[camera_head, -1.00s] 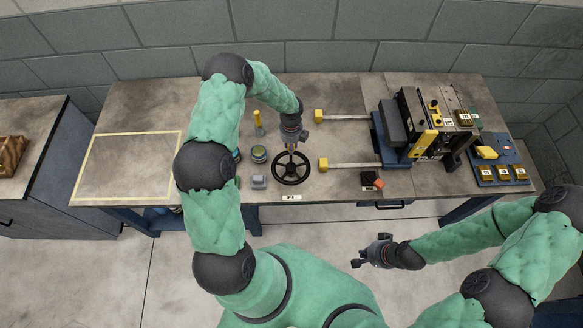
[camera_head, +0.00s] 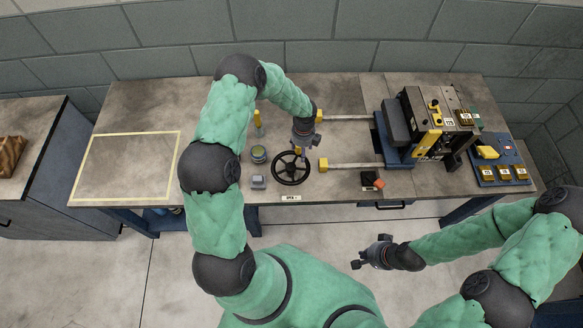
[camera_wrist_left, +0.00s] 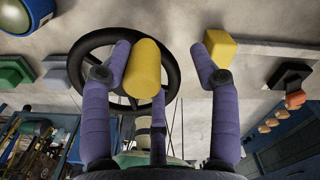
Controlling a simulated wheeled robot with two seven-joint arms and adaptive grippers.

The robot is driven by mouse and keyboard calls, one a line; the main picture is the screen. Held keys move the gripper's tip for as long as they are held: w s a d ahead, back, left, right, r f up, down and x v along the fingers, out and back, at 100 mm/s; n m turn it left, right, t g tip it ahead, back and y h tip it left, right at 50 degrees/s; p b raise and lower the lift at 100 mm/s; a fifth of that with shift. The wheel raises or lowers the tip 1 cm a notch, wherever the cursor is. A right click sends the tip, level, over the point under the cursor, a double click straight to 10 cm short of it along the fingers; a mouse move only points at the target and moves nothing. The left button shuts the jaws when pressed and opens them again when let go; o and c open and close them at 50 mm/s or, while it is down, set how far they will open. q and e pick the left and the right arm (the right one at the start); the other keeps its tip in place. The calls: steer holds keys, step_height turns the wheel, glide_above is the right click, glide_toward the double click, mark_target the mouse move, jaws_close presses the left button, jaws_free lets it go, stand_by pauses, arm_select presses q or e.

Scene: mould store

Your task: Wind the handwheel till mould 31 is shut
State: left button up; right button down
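The black handwheel (camera_head: 278,178) lies at the front middle of the bench. Its yellow knob shows in the left wrist view (camera_wrist_left: 146,68). My left gripper (camera_head: 301,150) is over the far right side of the wheel. In the left wrist view its purple fingers (camera_wrist_left: 165,64) are spread, with the knob between them, close by the left finger; I cannot tell whether they touch. The black and yellow mould machine (camera_head: 412,104) stands on the right of the bench; its number and mould gap are not readable. My right gripper (camera_head: 369,251) is open and empty, in front of the bench.
Two rails with yellow ends (camera_head: 323,164) run from near the wheel to the machine. The taped area (camera_head: 125,165) is empty.

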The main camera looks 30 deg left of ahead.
arm_select(q)
steer(key=shift+r, duration=0.15)
step_height(320, 180, up, 9)
steer(key=p, duration=0.6)
stand_by(0.3)
steer(key=shift+f, duration=0.2)
steer(key=s+d+f+n+h+b, duration=0.2)
steer(key=s+d+f+n+b, duration=0.5)
steer(key=s+f+n, duration=0.3)
steer(key=s+d+f+n+h+b, duration=0.2)
steer(key=s+d+f+n+b, duration=0.5)
steer(key=s+d+f+n, duration=0.3)
steer(key=s+n, duration=0.3)
steer(key=n, duration=0.3)
steer(key=shift+s, duration=0.4)
